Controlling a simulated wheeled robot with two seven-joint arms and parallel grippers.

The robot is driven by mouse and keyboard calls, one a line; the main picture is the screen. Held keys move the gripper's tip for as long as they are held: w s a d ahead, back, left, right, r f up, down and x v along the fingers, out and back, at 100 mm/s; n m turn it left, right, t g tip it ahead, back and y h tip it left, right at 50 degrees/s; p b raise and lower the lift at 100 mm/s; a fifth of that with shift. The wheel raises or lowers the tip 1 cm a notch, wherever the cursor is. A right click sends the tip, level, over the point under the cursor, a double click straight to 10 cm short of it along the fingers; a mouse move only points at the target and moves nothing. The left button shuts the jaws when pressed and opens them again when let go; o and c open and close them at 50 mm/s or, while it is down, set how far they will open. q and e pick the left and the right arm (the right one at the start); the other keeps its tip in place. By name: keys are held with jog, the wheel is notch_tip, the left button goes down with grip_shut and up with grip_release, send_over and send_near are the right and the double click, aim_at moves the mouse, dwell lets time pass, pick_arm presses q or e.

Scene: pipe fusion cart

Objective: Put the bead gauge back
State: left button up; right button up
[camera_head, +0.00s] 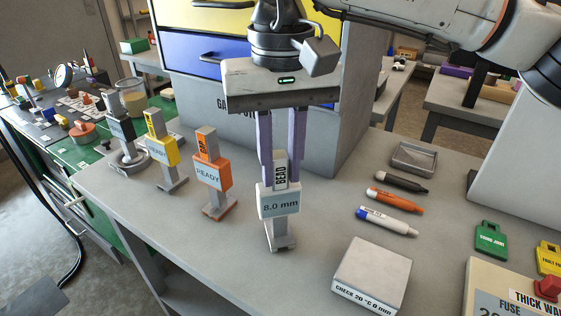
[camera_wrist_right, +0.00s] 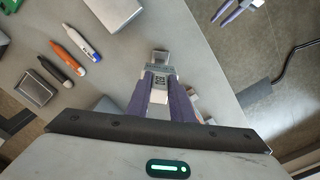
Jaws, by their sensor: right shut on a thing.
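The bead gauge (camera_head: 280,200) is a grey upright piece with a white "8.0 mm" plate, a "BEAD" label on its stem and a small grey foot. My right gripper (camera_head: 281,170) points down with its purple fingers shut on the stem. The gauge is upright at the middle of the grey bench; I cannot tell whether its foot touches the top. In the right wrist view the gauge (camera_wrist_right: 160,70) shows between the fingers (camera_wrist_right: 160,88). My left gripper (camera_wrist_right: 237,10) shows at the top of that view, fingers apart and empty, beyond the bench edge.
Orange (camera_head: 212,175) and yellow (camera_head: 161,150) "READY" pieces stand left of the gauge. A pale block (camera_head: 372,277) stands front right. Blue-white (camera_head: 387,221), orange (camera_head: 394,200) and black (camera_head: 401,182) markers lie to the right, near a metal tray (camera_head: 414,158). A grey cabinet (camera_head: 345,110) stands behind.

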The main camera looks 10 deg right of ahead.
aim_at(281, 191)
jog(key=shift+f, duration=0.15)
jog(key=o, duration=1)
notch_tip(281, 191, up, 12)
jog(key=shift+s+r+p, duration=0.1)
jog(key=shift+r+p, duration=0.15)
jog(key=shift+p, duration=0.5)
